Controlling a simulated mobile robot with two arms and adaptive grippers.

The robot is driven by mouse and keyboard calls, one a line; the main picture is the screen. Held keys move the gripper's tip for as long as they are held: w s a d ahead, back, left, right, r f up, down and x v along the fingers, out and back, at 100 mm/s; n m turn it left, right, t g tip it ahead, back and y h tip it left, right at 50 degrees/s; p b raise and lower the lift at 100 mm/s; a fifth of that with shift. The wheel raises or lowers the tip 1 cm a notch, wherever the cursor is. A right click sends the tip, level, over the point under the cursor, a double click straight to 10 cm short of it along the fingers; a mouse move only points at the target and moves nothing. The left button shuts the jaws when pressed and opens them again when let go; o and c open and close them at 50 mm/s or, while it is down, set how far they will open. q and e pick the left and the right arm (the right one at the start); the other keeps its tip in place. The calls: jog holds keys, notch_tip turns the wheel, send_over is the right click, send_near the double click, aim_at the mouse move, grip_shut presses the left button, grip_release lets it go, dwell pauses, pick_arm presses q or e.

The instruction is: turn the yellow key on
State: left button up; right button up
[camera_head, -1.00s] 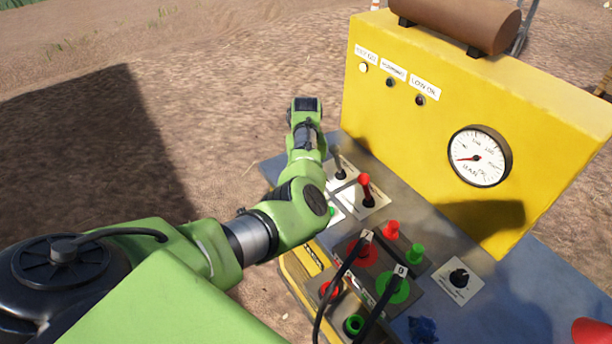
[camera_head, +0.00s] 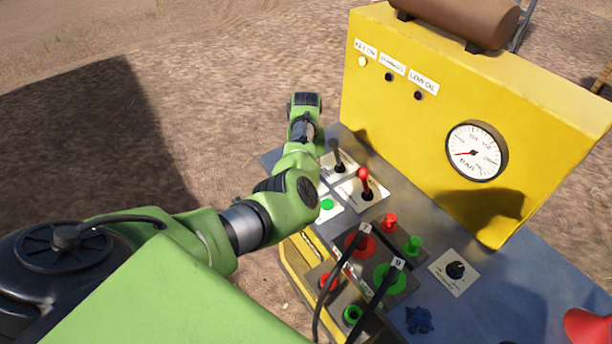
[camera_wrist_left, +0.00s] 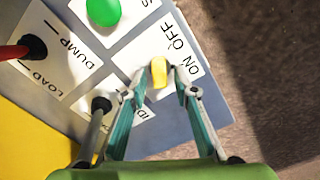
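The yellow key (camera_wrist_left: 159,72) stands on a white plate marked ON and OFF at the corner of the control panel in the left wrist view. My left gripper (camera_wrist_left: 160,77) is over it, with one fingertip on each side of the key. The fingers are apart, with narrow gaps to the key; contact is not clear. In the head view my left arm hides the key and gripper. The lamp under the KEY ON label (camera_head: 362,61) is pale yellow and looks lit. My right gripper is not in view.
Beside the key are a green button (camera_wrist_left: 103,11), a dark lever (camera_wrist_left: 101,104) and a red lever (camera_head: 364,181). Black-handled levers, red and green buttons, and a knob (camera_head: 456,269) sit further right. A yellow housing with a gauge (camera_head: 475,151) rises behind. Open dirt lies left.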

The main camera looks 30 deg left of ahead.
pick_arm(q)
notch_tip(320, 180, up, 12)
dwell(0.8)
dwell(0.3)
